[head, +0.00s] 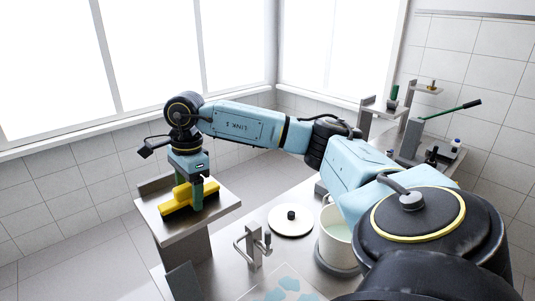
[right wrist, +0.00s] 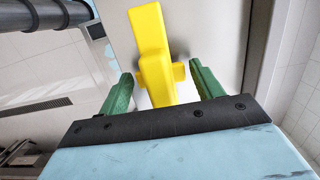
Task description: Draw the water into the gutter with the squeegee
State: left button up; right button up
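The yellow squeegee (head: 176,204) lies on a small raised metal stand (head: 222,203) at the left of the head view. My right gripper (head: 196,192) is right over it, pointing down with green fingers. In the right wrist view the squeegee (right wrist: 152,40) reaches in between the fingers of my right gripper (right wrist: 161,80). The fingers stand apart, with gaps on both sides of its yellow handle. Pale blue water patches (head: 289,284) show on the counter at the bottom of the head view. I cannot make out the gutter. My left gripper is not in view.
A round white lid (head: 280,222) with a black knob lies on the counter. A cream pot (head: 333,247) stands beside it, partly behind my right arm. A metal bracket (head: 254,247) stands up between stand and pot.

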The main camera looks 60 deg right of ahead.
jog(key=c, duration=1.3)
jog(key=shift+r+p, duration=2.2)
jog(key=shift+r, duration=0.85)
jog(key=shift+f, duration=0.1)
